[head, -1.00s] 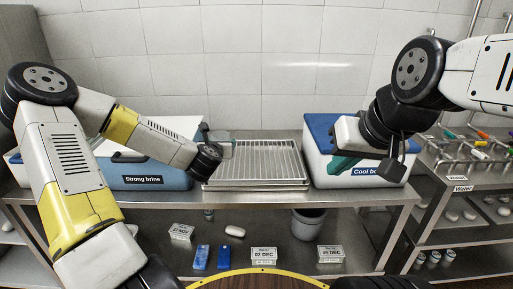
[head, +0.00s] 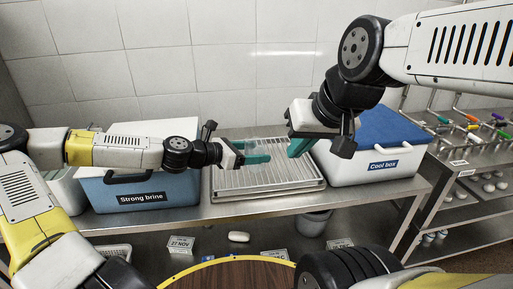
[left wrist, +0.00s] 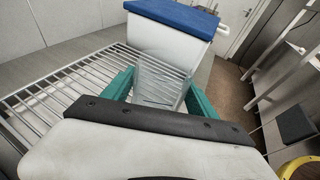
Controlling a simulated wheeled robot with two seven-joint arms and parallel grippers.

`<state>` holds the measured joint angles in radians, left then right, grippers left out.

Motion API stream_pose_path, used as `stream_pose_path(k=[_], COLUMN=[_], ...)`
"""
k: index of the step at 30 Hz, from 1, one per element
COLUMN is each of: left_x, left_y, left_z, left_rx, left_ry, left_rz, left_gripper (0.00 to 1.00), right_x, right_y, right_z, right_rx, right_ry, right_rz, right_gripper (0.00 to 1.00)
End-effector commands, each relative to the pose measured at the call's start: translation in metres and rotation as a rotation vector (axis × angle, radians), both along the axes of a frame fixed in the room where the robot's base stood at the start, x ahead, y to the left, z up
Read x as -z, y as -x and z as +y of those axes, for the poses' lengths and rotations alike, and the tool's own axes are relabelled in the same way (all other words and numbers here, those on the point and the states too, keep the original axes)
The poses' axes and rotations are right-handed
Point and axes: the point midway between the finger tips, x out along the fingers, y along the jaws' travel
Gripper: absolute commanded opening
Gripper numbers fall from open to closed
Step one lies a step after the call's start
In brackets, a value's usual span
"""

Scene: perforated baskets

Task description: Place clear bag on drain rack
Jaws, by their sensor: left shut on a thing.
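The clear bag (left wrist: 160,84) is a see-through sheet between the teal fingers of my left gripper (left wrist: 160,92) in the left wrist view. In the head view my left gripper (head: 258,153) is shut on the clear bag (head: 270,146), which is faint there, above the drain rack. The drain rack (head: 240,184) is a metal grid tray on the steel counter; it also shows in the left wrist view (left wrist: 55,98). My right gripper (head: 300,147) hangs at the rack's right side, near the cool box; its finger gap is not clear.
The blue "Strong brine" box (head: 140,195) stands left of the rack. The white "Cool box" (head: 365,168) with a blue lid stands to the right. A shelf with a pen rack (head: 465,130) is at the far right. A grey bin (head: 314,222) sits below the counter.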

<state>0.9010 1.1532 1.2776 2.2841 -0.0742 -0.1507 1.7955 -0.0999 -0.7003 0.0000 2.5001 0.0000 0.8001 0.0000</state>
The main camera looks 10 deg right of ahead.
Motion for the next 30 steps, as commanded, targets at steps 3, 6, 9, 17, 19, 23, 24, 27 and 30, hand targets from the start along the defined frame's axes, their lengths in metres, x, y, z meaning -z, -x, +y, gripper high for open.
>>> stream_pose_path(k=[3,6,9,17,19,23,24,27,30], left_x=[0.002,0.005,0.008,0.012,0.013,0.016,0.025,0.04,0.048], left_y=[-0.02,-0.04,-0.059,-0.094,-0.098,-0.106,-0.105,-0.105,-0.105], left_z=[-0.023,-0.042,-0.061,-0.094,-0.097,-0.107,-0.104,-0.104,-0.104], left_rx=[0.005,0.003,0.003,0.0,0.0,-0.001,-0.001,-0.002,-0.003], left_ry=[0.0,0.0,-0.001,0.0,-0.001,0.0,0.0,0.001,0.0], left_rz=[-0.002,-0.001,-0.002,0.0,0.0,0.002,0.005,0.004,0.003], left_gripper=[0.29,0.29,0.29,0.29,0.29,0.29,0.29,0.29,0.29], right_x=[0.0,0.0,0.0,0.0,0.0,0.0,0.0,0.0,0.0], right_y=[0.0,0.0,0.0,0.0,0.0,0.0,0.0,0.0,0.0], right_z=[0.0,0.0,0.0,0.0,0.0,0.0,0.0,0.0,0.0], right_rx=[0.0,0.0,0.0,0.0,0.0,0.0,0.0,0.0,0.0], right_ry=[0.0,0.0,0.0,0.0,0.0,0.0,0.0,0.0,0.0], right_rz=[0.0,0.0,0.0,0.0,0.0,0.0,0.0,0.0,0.0], right_gripper=[0.0,0.0,0.0,0.0,0.0,0.0,0.0,0.0,0.0])
